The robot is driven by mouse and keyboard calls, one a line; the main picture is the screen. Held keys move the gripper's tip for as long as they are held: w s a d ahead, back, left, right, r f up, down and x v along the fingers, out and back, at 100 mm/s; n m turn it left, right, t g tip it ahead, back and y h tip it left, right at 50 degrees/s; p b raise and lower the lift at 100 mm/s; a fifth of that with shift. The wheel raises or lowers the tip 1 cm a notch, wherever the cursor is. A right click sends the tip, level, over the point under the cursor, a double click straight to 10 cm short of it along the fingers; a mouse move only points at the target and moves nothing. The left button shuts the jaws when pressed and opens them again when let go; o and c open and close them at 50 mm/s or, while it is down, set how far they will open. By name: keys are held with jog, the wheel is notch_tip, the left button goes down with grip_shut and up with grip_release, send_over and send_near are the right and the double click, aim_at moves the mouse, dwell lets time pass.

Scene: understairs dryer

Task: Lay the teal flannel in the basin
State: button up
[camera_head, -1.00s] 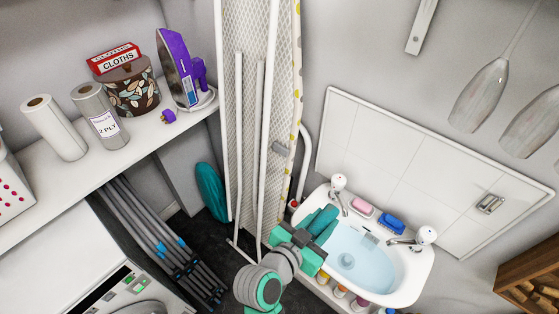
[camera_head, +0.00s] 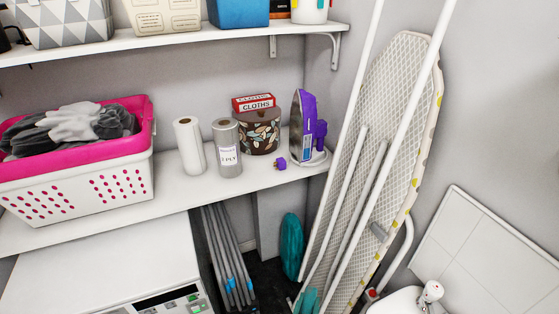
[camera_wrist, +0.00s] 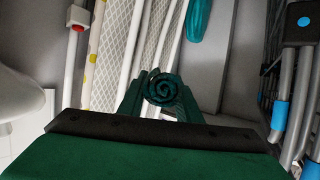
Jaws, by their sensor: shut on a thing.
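The teal flannel (camera_wrist: 162,88) is rolled up, and its spiral end faces the wrist camera. My gripper (camera_wrist: 160,104) is shut on it, with one finger on each side. In the head view only a bit of the teal flannel (camera_head: 307,302) shows at the bottom edge; my gripper is below the picture there. The white basin (camera_head: 398,303) is cut off at the bottom right of the head view, with one tap above its rim. A white curved surface at the left of the wrist view looks like the basin (camera_wrist: 18,92).
An ironing board (camera_head: 385,130) leans on the wall, left of the basin. A teal oval thing (camera_head: 291,246) and grey poles (camera_head: 228,258) stand below the shelf. The shelf holds paper rolls (camera_head: 189,146), a patterned pot (camera_head: 259,133), an iron (camera_head: 304,128) and a laundry basket (camera_head: 80,170).

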jog(key=s+a+f+n+y, duration=0.2)
jog(key=a+f+n+y, duration=0.1)
jog(key=a+f, duration=0.6)
jog(key=shift+a+f+n+t+y, duration=0.2)
jog(key=shift+f+n+t+y, duration=0.1)
jog(key=shift+f+y, duration=0.35)
jog(key=shift+r, duration=0.1)
